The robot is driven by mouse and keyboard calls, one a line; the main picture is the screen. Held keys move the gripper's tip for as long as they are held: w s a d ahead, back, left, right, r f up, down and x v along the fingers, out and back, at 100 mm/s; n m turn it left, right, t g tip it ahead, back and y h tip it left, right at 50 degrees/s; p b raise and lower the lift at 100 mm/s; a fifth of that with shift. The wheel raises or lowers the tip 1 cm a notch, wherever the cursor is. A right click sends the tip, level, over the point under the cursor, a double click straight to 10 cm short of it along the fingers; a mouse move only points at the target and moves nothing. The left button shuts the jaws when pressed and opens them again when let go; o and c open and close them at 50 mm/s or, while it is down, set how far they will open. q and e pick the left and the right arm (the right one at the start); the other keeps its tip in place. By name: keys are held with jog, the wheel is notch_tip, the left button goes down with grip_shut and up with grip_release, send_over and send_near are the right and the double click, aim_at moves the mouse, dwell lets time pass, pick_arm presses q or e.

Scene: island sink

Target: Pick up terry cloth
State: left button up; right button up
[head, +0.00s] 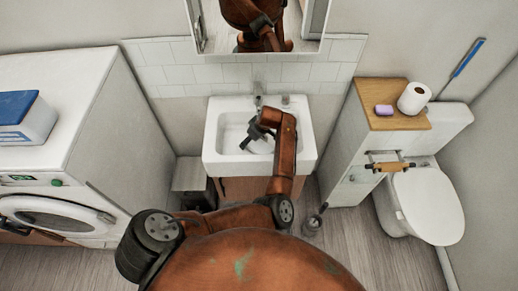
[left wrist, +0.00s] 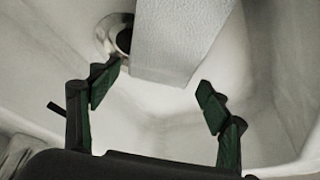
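My left gripper (head: 256,140) hangs over the white sink basin (head: 228,128). In the left wrist view the same gripper (left wrist: 157,95) is open, its two green fingers wide apart. A pale grey, rough-textured piece (left wrist: 178,40) comes down from the top of that view, with its lower end at the gap between the fingertips. Its texture looks like terry cloth, but I cannot tell for sure. No finger visibly grips it. In the head view a whitish patch (head: 259,147) shows under the gripper, partly hidden by it.
The drain (left wrist: 122,38) lies beside the left finger in the left wrist view. A faucet (head: 257,100) stands at the sink's back. A cabinet with a wooden top (head: 408,121) and a toilet (head: 428,205) are at right. A washing machine (head: 50,215) is at left.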

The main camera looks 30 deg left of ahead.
pick_arm(q)
jog(key=c, duration=1.1)
pick_arm(e)
jog(key=shift+d, duration=0.25)
pick_arm(q)
jog(key=shift+o, duration=0.2)
jog(key=shift+r, duration=0.15)
pick_arm(e)
jog(key=shift+r, duration=0.15)
